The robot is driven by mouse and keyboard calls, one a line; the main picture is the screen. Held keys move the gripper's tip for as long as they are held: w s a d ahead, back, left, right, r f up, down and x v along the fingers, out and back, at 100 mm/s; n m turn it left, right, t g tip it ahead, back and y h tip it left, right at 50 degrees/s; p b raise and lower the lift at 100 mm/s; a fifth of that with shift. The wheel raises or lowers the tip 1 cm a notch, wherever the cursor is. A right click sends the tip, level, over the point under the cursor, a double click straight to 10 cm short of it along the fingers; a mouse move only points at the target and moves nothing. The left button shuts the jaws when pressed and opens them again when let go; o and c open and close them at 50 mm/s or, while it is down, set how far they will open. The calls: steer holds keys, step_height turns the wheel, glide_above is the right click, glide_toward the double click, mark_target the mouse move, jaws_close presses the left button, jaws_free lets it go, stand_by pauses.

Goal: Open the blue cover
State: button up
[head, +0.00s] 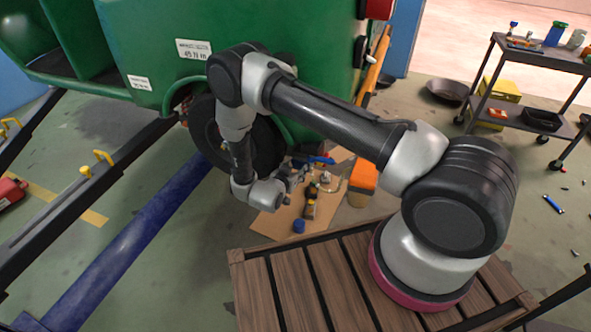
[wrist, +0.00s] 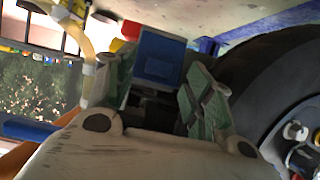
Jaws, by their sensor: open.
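The blue cover (wrist: 158,56) shows in the wrist view as a blue, box-like piece, straight ahead of my gripper (wrist: 160,88). My gripper's two greenish fingers are apart, one to each side of the cover's lower part in the picture. I cannot tell whether either finger touches it. The cover looks shut, but its hinge and lower edge are hidden. In the head view my gripper (head: 297,176) is low beside the rickshaw's black wheel, and a small blue part (head: 318,159) shows just beyond it; I cannot tell if that is the cover.
The green rickshaw body (head: 300,75) rises above my arm. Its black tyre (wrist: 275,85) is close on the right in the wrist view. A yellowish hose (wrist: 88,65) runs on the left. Cardboard (head: 268,225) with tools lies on the floor. A tool cart (head: 540,55) stands at right.

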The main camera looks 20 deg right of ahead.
steer(key=shift+w+d+f, duration=0.2)
steer(key=shift+w+d, duration=0.1)
steer(key=shift+w, duration=0.15)
steer(key=shift+c, duration=0.4)
jaws_close()
